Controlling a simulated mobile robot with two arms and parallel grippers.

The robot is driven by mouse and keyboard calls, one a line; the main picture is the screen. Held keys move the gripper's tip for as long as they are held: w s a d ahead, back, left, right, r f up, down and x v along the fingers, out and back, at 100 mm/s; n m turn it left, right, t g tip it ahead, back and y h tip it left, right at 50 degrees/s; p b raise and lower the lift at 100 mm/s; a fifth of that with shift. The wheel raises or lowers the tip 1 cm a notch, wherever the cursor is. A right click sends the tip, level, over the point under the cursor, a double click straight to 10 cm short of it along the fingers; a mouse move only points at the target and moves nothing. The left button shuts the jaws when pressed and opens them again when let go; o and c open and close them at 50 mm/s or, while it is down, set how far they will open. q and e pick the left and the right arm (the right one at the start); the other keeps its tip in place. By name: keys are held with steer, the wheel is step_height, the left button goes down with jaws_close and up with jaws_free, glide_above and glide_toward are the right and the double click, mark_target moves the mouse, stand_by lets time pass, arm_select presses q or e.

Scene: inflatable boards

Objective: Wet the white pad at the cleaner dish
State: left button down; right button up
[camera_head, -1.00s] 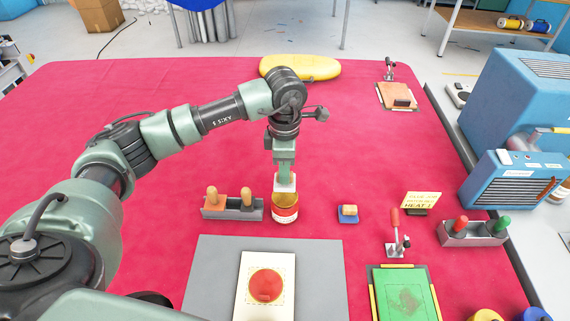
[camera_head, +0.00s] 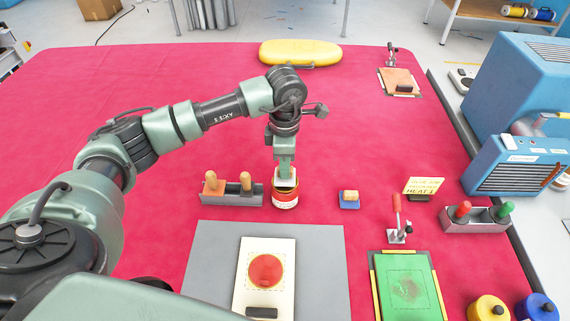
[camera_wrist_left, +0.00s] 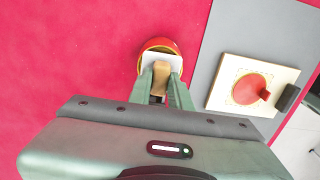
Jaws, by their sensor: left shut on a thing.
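My left gripper (camera_head: 286,171) points straight down and is shut on the handle of the white pad (camera_head: 286,183). The pad is at the mouth of the cleaner dish (camera_head: 285,201), a round red and yellow tub with a pale label. In the left wrist view the gripper (camera_wrist_left: 161,76) grips a tan wooden handle, and the white pad (camera_wrist_left: 174,61) lies within the ring of the dish (camera_wrist_left: 148,45). Whether the pad touches the liquid is hidden. My right gripper is not in view.
A grey holder (camera_head: 240,198) with two wooden-handled tools stands just left of the dish. A small blue block (camera_head: 349,204) lies to its right. A grey mat (camera_head: 210,265) with a cream board and red disc (camera_head: 266,270) lies in front.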

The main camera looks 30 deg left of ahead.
arm_select(q)
steer(key=shift+f+b, duration=0.85)
steer(key=shift+f, duration=0.15)
stand_by(0.8)
steer(key=shift+f, duration=0.1)
stand_by(1.4)
steer(key=shift+r+p, duration=1.6)
steer(key=shift+r, duration=2.05)
